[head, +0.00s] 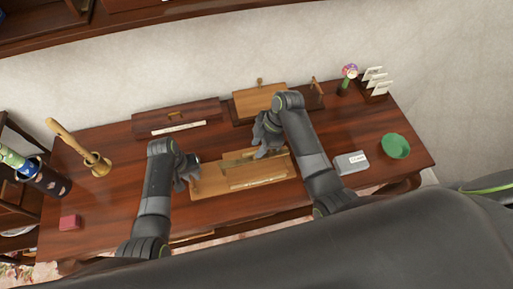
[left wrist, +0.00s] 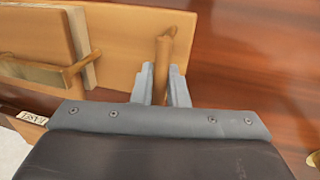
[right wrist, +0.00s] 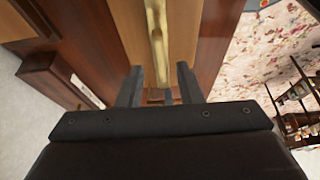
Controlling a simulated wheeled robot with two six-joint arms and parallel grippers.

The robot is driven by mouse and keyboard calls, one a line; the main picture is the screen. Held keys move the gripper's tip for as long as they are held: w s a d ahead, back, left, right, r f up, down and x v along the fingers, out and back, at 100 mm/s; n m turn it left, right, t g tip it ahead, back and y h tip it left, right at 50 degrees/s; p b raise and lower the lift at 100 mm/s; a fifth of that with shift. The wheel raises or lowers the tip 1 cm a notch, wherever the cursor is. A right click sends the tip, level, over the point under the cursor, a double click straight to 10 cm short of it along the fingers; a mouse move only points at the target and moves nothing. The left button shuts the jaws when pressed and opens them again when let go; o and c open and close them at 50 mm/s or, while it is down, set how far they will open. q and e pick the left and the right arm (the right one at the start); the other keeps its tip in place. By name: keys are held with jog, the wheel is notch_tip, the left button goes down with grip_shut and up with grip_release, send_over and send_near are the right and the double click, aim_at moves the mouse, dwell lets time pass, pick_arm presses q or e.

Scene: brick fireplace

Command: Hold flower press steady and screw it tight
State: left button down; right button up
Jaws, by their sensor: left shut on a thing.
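The flower press (head: 215,181) is a light wooden board assembly lying on the dark red-brown desk, with a brass bar and a pale label strip on it. In the left wrist view, its board (left wrist: 115,62) carries an upright wooden post (left wrist: 163,62) near its end. My left gripper (head: 186,178) is at the press's left end, its fingers (left wrist: 160,88) shut on this post. My right gripper (head: 264,148) is above the press's back side, apart from it. In the right wrist view its fingers (right wrist: 160,85) are spread, with the brass bar (right wrist: 157,45) of the press beyond them.
A long dark box (head: 195,113) and a second wooden board piece (head: 255,101) stand behind the press. A grey box (head: 350,162) and green bowl (head: 396,146) are at right.

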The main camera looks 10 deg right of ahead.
jog(key=shift+x, duration=1.15)
grip_shut()
jog(key=shift+m, duration=0.4)
jog(key=m+t, duration=0.1)
jog(key=m, duration=0.1)
jog(key=m+t, duration=0.1)
jog(key=m, duration=0.1)
jog(key=shift+s+m+h, duration=0.15)
jog(key=shift+m+h, duration=0.15)
jog(key=shift+h, duration=0.1)
jog(key=m, duration=0.2)
jog(key=m+t+h, duration=0.1)
jog(key=m, duration=0.2)
jog(key=shift+s+a+t, duration=0.1)
jog(key=shift+t, duration=0.2)
jog(key=shift+m, duration=0.3)
